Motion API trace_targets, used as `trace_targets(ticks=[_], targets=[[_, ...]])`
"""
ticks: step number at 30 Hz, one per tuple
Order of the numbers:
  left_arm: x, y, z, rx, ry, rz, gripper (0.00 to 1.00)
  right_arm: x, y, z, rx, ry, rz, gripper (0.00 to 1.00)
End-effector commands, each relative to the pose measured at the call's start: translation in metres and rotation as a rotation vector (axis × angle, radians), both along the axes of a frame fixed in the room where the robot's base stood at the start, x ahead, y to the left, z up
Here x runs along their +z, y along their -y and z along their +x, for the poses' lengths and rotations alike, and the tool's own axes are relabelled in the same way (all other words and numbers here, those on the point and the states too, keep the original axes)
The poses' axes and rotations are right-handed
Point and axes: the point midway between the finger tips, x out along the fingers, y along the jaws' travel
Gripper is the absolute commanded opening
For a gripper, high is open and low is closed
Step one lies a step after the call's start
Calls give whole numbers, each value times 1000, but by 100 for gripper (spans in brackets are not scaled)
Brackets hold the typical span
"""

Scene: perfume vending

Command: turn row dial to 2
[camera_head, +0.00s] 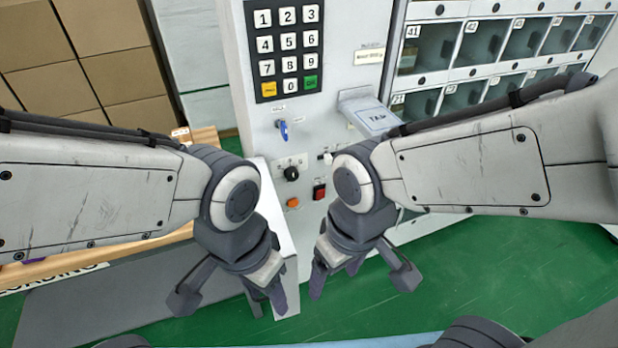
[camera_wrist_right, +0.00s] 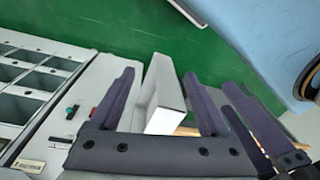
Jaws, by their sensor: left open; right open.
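A black round dial (camera_head: 291,173) sits on the light grey machine front, below the keypad. My left gripper (camera_head: 268,303) is open and empty, below and left of the dial, apart from the panel controls. My right gripper (camera_head: 334,280) is open and empty, below and right of the dial. In the right wrist view, the right gripper's fingers (camera_wrist_right: 163,95) stand apart, with a white panel edge visible between them.
A keypad (camera_head: 289,50), a blue key-like knob (camera_head: 283,129), an orange button (camera_head: 293,202) and a red switch (camera_head: 319,190) are on the panel. A TAP pad (camera_head: 371,115) juts out right. Numbered lockers (camera_head: 430,45) stand right. Brown boxes (camera_head: 75,60) stand left.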

Motion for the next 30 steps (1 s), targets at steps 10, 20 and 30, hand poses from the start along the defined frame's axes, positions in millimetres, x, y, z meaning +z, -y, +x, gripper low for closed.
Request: trace_targets(ticks=[10,20,30], targets=[[-118,0,0,0,-2,1,50,-158,74,101,-421,149,19,80],[-143,0,0,0,-1,1,50,-210,67,203,-714,472,219,80],[-143,0,0,0,-1,1,50,-192,-7,274,-915,897,680,80]])
